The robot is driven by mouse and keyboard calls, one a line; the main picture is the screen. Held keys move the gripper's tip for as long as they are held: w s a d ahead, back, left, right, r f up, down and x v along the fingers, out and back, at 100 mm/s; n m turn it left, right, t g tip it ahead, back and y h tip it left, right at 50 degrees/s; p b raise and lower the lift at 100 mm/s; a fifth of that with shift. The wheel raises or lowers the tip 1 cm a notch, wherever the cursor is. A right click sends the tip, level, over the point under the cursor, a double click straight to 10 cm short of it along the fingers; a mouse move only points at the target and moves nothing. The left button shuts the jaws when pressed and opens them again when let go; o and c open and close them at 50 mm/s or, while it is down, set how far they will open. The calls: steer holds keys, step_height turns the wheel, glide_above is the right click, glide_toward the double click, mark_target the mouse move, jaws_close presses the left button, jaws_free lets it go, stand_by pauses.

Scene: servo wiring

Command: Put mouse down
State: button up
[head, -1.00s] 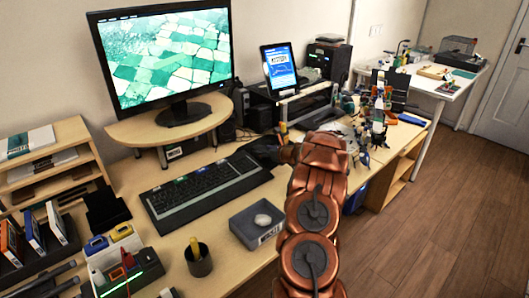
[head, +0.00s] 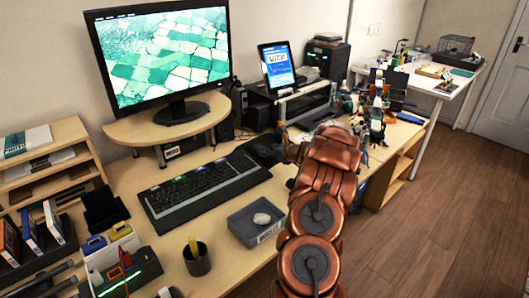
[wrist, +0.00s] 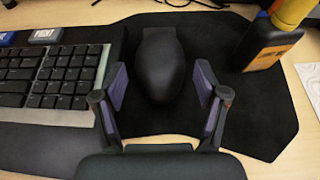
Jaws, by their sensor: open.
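The black mouse (wrist: 163,66) rests on a black mouse pad (wrist: 215,55) in the wrist view. My gripper (wrist: 161,85) is open, with one purple-padded finger on each side of the mouse and a visible gap to both. In the head view my gripper (head: 283,143) is at the right end of the keyboard, near the dark mouse (head: 262,148), and my arm hides part of that area.
The black keyboard (wrist: 55,85) lies just left of the mouse pad. A black and yellow bottle (wrist: 275,35) stands at the pad's right side. In the head view a grey bin (head: 256,222) sits in front of the keyboard, and the monitor (head: 160,55) stands behind.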

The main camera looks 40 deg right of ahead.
steer(key=v, duration=0.8)
steer(key=shift+a+b, duration=0.1)
steer(key=shift+b, duration=0.2)
